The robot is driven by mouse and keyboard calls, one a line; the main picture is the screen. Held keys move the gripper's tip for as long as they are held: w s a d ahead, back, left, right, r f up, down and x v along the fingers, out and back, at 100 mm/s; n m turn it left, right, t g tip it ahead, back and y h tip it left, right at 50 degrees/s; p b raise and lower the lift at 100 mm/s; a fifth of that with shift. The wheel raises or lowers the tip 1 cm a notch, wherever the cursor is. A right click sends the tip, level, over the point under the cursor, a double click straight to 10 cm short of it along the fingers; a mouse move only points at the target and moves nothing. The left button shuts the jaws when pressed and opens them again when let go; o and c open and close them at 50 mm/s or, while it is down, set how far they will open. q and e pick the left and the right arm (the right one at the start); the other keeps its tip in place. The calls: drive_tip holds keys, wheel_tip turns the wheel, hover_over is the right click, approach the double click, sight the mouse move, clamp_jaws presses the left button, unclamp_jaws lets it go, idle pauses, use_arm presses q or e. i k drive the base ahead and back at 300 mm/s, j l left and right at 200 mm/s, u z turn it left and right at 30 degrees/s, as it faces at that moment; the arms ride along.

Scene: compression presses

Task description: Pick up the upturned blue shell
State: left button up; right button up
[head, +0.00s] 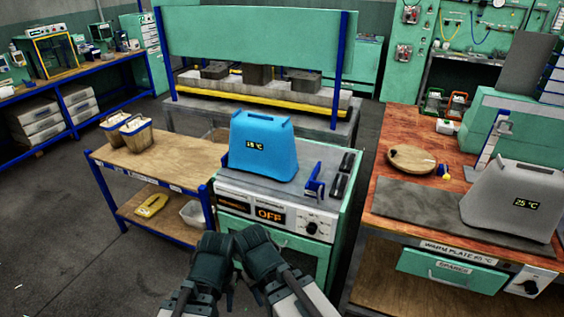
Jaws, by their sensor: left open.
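The blue shell (263,146) stands on the grey top of a green heater unit (270,214), wide end down, with a small display reading about 18 °C. My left gripper (213,244) is low in the view, in front of the unit and clear of the shell. It is open and holds nothing that I can see. My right gripper (254,242) is close beside it on the right, also apart from the shell. Its fingers are seen from behind, so I cannot tell whether they are open.
The unit's panel reads OFF, and a blue bracket (314,183) stands right of the shell. A wooden cart (165,160) with two baskets is on the left. A grey shell (511,200) stands on the right bench. A large press (255,50) is behind.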

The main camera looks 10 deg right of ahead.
sight(260, 143)
drive_tip(key=i, duration=1.7)
